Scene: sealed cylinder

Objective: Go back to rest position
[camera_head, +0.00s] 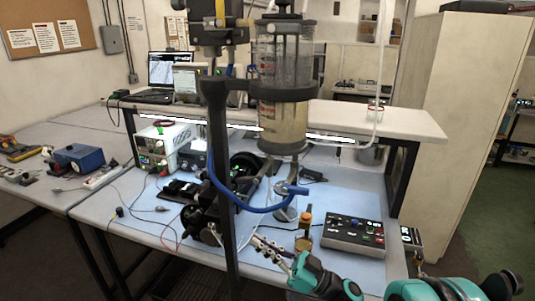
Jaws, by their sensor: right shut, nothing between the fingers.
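A clear sealed cylinder (282,75) with tan material in its lower half stands upright at top centre. A dark clamp ring (305,92) on a black vertical stand (225,160) surrounds it. A blue hose (240,203) loops below it. My right arm comes in from the bottom right with teal links. My right gripper (262,245) is shut and empty, low over the front of the table, just right of the stand post. It is apart from the cylinder, which is well above it. My left gripper is not in view.
The blue-topped table (190,245) holds a black control box (353,235), a brass-coloured fitting (304,225), a white power supply (165,145) and loose cables. A raised white shelf (410,122) runs behind. A tall beige cabinet (465,110) stands at the right.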

